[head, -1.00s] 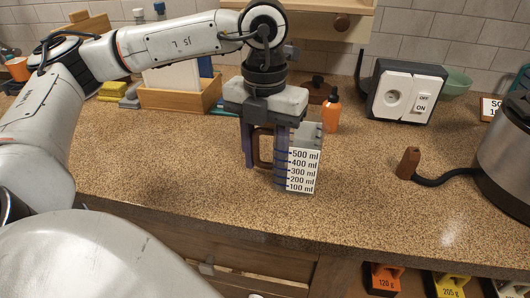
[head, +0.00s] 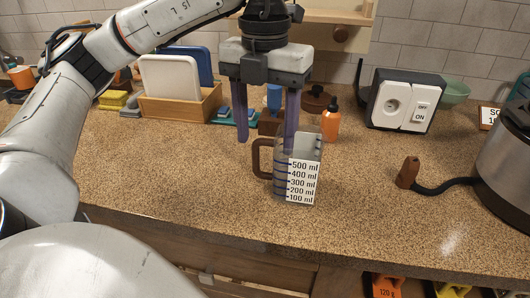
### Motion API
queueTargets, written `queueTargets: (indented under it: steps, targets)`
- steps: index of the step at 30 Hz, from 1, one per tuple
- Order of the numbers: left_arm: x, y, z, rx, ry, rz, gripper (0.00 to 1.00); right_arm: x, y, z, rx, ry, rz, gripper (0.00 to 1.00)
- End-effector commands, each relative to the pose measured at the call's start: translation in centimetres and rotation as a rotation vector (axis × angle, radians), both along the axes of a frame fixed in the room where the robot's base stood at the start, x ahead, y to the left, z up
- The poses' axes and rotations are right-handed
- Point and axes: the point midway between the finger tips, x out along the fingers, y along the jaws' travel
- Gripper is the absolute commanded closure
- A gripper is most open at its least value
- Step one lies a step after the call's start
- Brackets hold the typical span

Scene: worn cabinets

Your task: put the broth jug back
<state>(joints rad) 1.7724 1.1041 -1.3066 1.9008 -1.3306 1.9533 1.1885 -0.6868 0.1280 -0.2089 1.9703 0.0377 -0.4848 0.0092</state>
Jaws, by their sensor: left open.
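The broth jug (head: 284,172) is a clear measuring jug with a white scale marked 100 to 500 ml and a brown handle on its left. It stands upright on the speckled counter in the head view. My left gripper (head: 266,142) is above it and a little to the left, with its fingers wide apart and pointing down. Nothing is held between them. The right fingertip overlaps the jug's rim in the picture; I cannot tell whether they touch. My right gripper is not in view.
Behind stand a wooden box with boards (head: 181,105), an orange bottle (head: 331,119) and a switch box (head: 406,102). A metal pot (head: 510,150) and a brown-handled cord (head: 408,172) are at right. Counter (head: 190,185) left of the jug is clear, with its front edge below.

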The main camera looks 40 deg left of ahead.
Motion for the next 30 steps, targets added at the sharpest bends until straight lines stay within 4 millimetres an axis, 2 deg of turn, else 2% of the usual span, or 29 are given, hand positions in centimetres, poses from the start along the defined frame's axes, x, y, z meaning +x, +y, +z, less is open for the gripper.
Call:
queueTargets:
  steps: [4, 8, 30]
  targets:
    - [0.0, 0.0, 2.8, 0.001, -0.002, 0.001, 0.43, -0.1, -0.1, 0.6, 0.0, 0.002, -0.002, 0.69]
    - [0.0, 0.0, 3.8, 0.0, -0.001, 0.001, 0.43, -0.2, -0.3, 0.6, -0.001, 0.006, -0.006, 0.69]
    - [0.0, 0.0, 3.9, 0.001, 0.0, 0.001, 0.43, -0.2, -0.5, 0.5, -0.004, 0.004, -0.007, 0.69]
